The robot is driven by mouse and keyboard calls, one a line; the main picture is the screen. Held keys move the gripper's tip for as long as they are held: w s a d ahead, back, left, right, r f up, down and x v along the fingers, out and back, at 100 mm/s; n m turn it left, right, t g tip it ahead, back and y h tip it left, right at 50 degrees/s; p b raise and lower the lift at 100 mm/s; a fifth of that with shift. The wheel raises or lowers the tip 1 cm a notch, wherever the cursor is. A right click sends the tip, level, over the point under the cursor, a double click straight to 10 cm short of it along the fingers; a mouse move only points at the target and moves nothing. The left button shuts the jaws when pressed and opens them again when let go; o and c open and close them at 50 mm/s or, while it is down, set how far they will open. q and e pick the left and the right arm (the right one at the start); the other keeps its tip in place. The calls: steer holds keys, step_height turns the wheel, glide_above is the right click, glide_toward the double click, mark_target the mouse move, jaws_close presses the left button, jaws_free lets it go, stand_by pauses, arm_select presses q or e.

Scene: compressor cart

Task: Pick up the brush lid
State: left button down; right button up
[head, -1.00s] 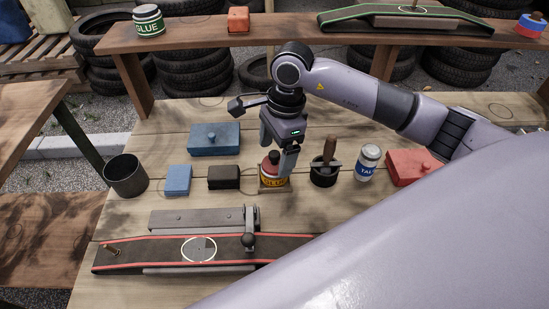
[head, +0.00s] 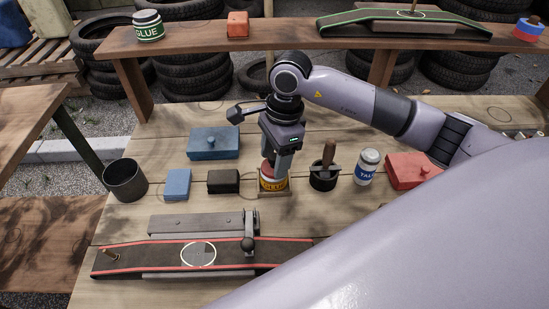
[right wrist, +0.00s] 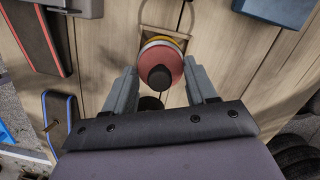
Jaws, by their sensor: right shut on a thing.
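The brush lid (right wrist: 172,58) is a round red cap with a dark knob on top, in the upper middle of the right wrist view. It sits over the yellow-labelled tin (head: 273,184), which stands in a small wooden holder on the bench. My right gripper (head: 273,166) points down over the tin, its fingers shut on the lid from both sides. The fingers hide part of the lid in the head view. The lid looks level on the tin; I cannot tell any gap between them. My left gripper is not in view.
Close left of the tin are a black block (head: 223,181) and a blue block (head: 178,184); a blue box (head: 214,143) is behind. A dark pot with a brown handle (head: 324,178) and a talc bottle (head: 367,166) stand right. A clamp strip (head: 200,224) lies in front.

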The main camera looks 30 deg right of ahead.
mark_target(275, 156)
step_height(275, 156, up, 20)
steer(key=shift+f, duration=0.15)
stand_by(0.4)
steer(key=shift+o, duration=0.5)
steer(key=shift+f, duration=0.2)
